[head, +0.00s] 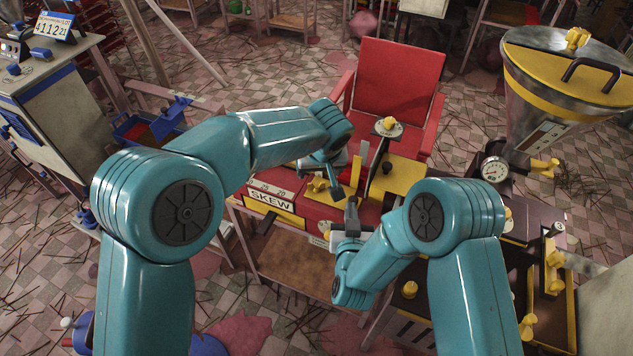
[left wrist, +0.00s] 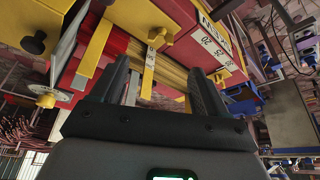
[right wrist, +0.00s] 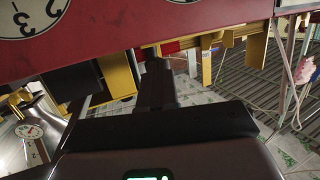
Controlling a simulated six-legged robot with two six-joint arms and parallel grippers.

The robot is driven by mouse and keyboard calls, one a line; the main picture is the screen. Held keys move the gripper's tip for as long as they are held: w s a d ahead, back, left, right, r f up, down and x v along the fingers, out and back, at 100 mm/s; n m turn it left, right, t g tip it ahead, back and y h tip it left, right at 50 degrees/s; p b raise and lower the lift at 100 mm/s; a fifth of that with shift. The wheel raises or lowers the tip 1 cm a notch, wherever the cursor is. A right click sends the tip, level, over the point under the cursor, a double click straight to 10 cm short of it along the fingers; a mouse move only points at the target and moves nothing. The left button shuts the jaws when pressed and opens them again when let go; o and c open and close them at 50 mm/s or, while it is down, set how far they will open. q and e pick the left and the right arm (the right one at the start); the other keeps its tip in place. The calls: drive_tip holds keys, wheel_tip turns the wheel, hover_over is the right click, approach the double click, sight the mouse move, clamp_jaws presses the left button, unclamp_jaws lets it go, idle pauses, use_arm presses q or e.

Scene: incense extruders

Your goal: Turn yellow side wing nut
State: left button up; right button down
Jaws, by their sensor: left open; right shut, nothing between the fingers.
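Several yellow wing nuts are in view and I cannot tell which one the task means. One wing nut (head: 318,185) sits on the red machine marked SKEW (head: 271,199), just left of my left gripper (head: 336,183). Others are on the hopper's side (head: 543,166), on its lid (head: 577,38) and on the dark unit at right (head: 554,262). My left gripper is open over the red machine; its fingers in the left wrist view (left wrist: 162,80) spread before yellow bars, with nothing held. My right gripper (head: 351,208) is shut and empty at the machine's front edge, also in the right wrist view (right wrist: 157,68).
The metal hopper with a yellow lid (head: 535,72) and a gauge (head: 494,169) stands at right. A grey cabinet (head: 62,115) with a number display is at left. Tiled floor is littered with sticks.

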sight(317, 184)
use_arm(q)
drive_tip(key=x, duration=1.1)
drive_tip(key=shift+a+f, duration=0.1)
drive_tip(key=shift+f, duration=0.05)
